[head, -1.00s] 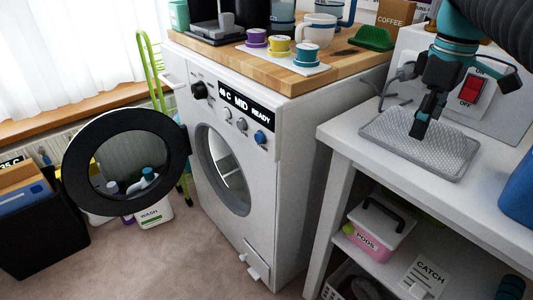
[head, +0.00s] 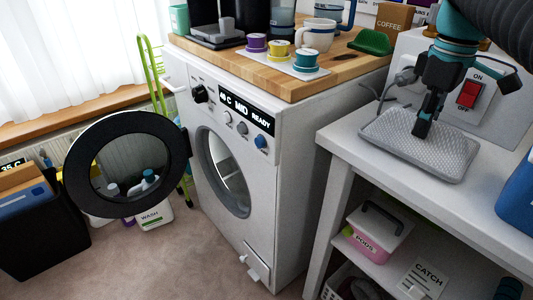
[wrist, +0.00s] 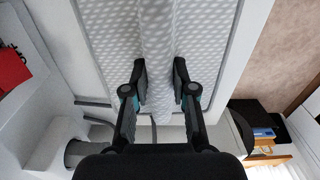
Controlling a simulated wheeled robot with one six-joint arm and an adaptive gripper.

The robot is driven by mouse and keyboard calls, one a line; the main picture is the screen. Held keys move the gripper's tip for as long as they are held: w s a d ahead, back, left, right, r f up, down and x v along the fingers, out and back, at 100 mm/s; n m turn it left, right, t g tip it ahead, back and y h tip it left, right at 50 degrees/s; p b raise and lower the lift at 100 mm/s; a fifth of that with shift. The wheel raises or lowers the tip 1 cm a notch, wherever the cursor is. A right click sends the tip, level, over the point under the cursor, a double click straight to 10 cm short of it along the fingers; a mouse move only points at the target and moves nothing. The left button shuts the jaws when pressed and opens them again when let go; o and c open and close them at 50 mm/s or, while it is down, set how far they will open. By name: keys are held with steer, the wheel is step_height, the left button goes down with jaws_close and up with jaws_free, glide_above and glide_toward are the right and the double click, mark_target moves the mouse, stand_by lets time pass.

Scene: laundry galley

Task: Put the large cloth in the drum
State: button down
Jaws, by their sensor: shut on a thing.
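The large cloth (head: 450,152) is grey with a pale dotted pattern. It lies flat on the white bench at the right in the head view and fills the upper middle of the wrist view (wrist: 112,35). My gripper (head: 422,130) points down at the middle of the cloth. In the wrist view its fingers (wrist: 159,82) are shut on a raised fold of the cloth between them. The drum (head: 226,172) is the round opening in the front of the white washer. Its black-rimmed door (head: 83,192) stands swung open to the left.
A red switch (head: 468,94) on a white box is behind the cloth. A blue container (head: 518,195) stands at the bench's right edge. Coloured pods and mugs sit on the wooden worktop (head: 290,85). A wash bottle (head: 155,215) stands on the floor behind the open door.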

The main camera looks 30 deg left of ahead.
steer(key=shift+r+p, duration=0.7)
steer(key=shift+r, duration=1.35)
steer(key=shift+s+d, duration=0.1)
